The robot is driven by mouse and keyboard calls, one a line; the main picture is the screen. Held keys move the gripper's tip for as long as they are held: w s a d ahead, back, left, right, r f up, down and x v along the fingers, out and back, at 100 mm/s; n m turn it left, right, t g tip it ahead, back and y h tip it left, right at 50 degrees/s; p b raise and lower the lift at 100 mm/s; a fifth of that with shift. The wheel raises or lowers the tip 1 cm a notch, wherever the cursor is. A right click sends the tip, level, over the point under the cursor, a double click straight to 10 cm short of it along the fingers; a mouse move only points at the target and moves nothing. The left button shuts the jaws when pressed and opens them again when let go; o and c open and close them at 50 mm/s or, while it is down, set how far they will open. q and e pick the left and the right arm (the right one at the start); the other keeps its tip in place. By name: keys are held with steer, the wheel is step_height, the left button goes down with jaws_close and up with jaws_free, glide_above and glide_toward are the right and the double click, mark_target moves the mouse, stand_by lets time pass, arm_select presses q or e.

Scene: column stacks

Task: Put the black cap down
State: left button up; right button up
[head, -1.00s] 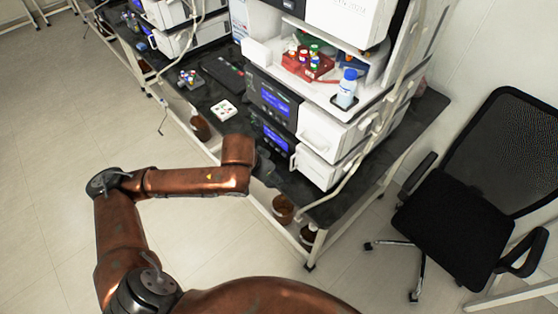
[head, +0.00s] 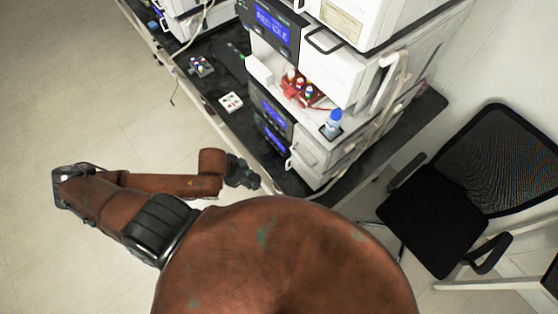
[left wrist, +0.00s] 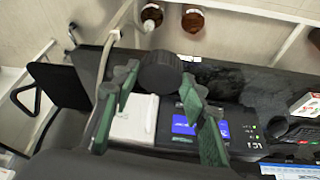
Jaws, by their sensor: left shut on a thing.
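The black cap (left wrist: 160,72) is round and dark with a ribbed side. In the left wrist view it sits between the green fingers of my left gripper (left wrist: 158,88), which is shut on it. In the head view my left gripper (head: 243,172) is beside the front edge of the dark bench (head: 205,65), near the lower instrument modules. The cap cannot be made out in the head view. My right gripper is not in view.
Stacked instrument modules (head: 300,150) stand on the bench, with a red tray (head: 300,90) of vials and a blue-capped bottle (head: 333,122) on them. A white vial rack (head: 231,102) lies left on the bench. A black chair (head: 435,215) stands right. Brown bottles (left wrist: 192,20) show below the bench.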

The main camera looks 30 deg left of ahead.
arm_select(q)
steer(key=w+f+b, duration=0.2)
steer(key=w, duration=0.2)
steer(key=w+d+f+b, duration=0.1)
steer(key=w+f+b, duration=0.2)
steer(key=w, duration=0.1)
steer(key=w+d+f+b, duration=0.1)
steer(key=w+f+b, duration=0.1)
steer(key=w+f, duration=0.1)
steer(key=shift+w+f, duration=0.1)
steer(key=shift+w, duration=0.45)
steer(key=shift+w+f+b, duration=0.35)
steer(key=shift+w+f, duration=0.2)
steer(key=shift+f, duration=0.1)
steer(key=f, duration=0.3)
steer(key=shift+w+f, duration=0.2)
steer(key=shift+f, duration=0.1)
steer(key=o, duration=0.8)
